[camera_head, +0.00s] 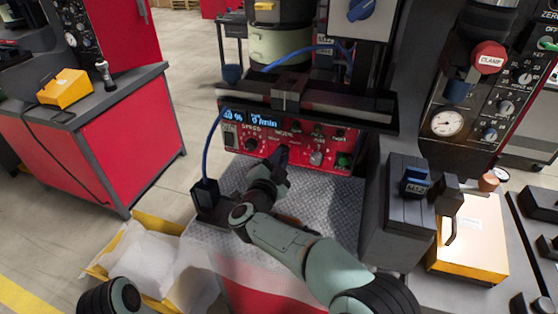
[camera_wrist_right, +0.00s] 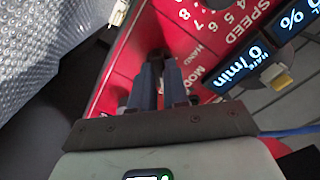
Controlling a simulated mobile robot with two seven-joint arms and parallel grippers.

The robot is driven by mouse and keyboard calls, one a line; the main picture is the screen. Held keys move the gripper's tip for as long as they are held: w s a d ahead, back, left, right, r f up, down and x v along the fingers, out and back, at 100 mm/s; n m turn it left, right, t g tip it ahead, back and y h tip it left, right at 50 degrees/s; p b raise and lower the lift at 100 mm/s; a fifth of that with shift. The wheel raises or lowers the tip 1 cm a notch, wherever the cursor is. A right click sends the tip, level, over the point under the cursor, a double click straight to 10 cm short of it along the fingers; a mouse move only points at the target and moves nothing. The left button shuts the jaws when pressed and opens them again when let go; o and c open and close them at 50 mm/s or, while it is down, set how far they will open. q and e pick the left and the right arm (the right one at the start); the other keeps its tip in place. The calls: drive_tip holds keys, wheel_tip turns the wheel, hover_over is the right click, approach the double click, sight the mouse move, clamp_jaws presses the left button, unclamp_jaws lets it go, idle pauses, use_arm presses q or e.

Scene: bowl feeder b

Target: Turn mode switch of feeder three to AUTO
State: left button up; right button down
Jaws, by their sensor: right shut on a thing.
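A red control panel (camera_head: 300,146) is mounted under a dark rail, with a lit blue display (camera_head: 250,118), a SPEED knob (camera_head: 251,145) and a MODE label. The same red panel (camera_wrist_right: 125,60) shows in the right wrist view, with the words HAND and MODE beside my fingers. My right gripper (camera_head: 281,155) reaches the panel at the mode switch. In the right wrist view the right gripper (camera_wrist_right: 160,65) is shut on the mode switch, which the fingers mostly hide. I cannot read which position the switch points to. No feeder number is readable. My left gripper is out of view.
A blue cable (camera_head: 207,145) runs from a black box (camera_head: 206,194) past the panel's left side. A grey block (camera_head: 397,210) stands to the right. A yellow-edged bin with white bags (camera_head: 140,262) sits at lower left. A dark rail (camera_head: 300,102) overhangs the panel.

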drive_tip(key=c, duration=1.1)
unclamp_jaws()
drive_tip(key=v, duration=1.3)
drive_tip(key=shift+s, duration=0.2)
drive_tip(key=shift+a, duration=0.1)
